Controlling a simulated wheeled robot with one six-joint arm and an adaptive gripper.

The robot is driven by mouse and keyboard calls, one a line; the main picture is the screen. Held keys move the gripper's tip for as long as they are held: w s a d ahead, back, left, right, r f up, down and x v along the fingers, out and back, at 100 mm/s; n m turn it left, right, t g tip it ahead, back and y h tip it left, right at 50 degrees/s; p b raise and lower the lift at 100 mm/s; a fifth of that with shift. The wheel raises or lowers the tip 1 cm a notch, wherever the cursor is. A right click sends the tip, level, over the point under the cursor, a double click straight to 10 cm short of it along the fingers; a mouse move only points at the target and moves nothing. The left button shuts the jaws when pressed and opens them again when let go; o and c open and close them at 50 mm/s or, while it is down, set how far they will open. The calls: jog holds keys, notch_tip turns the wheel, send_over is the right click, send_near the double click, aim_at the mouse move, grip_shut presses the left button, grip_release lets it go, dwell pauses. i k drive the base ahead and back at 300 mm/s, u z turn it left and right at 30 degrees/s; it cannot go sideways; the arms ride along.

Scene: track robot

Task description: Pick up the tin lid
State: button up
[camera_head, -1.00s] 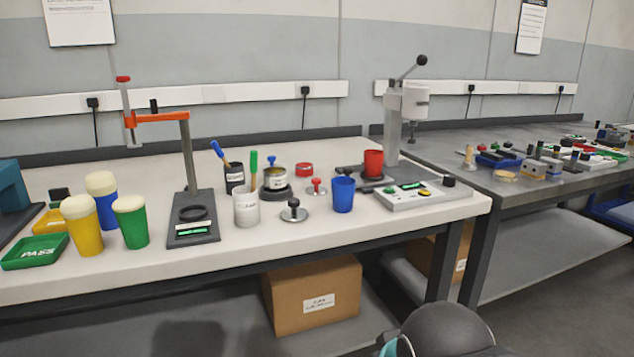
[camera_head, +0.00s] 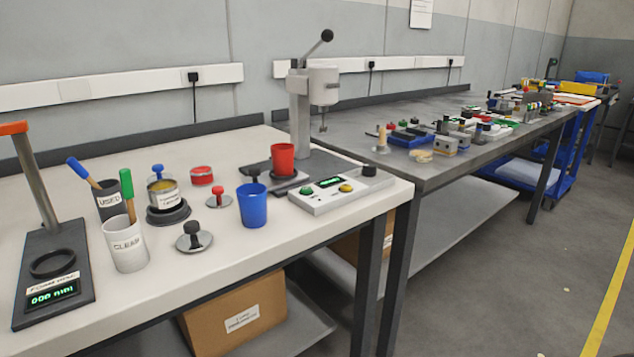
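A small labelled tin (camera_head: 166,199) with a blue knob above it stands on a dark round base on the white bench. Near it are a flat silver disc with a black knob (camera_head: 194,242), a smaller silver disc with a red knob (camera_head: 219,201), and a low round red piece (camera_head: 202,175). I cannot tell for certain which of these is the tin lid. All rest on the bench, apart from one another. My gripper is not in view.
A white cup (camera_head: 126,245) and a dark cup (camera_head: 110,202) hold brushes at left. A blue cup (camera_head: 252,206), a control box (camera_head: 340,190) and a lever press (camera_head: 300,110) with a red cup (camera_head: 283,158) stand right. A gauge stand (camera_head: 50,290) is at far left. Floor is open at right.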

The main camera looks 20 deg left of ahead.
aim_at(219, 200)
jog(key=z, duration=0.45)
jog(key=i, duration=1.15)
jog(key=u, duration=2.65)
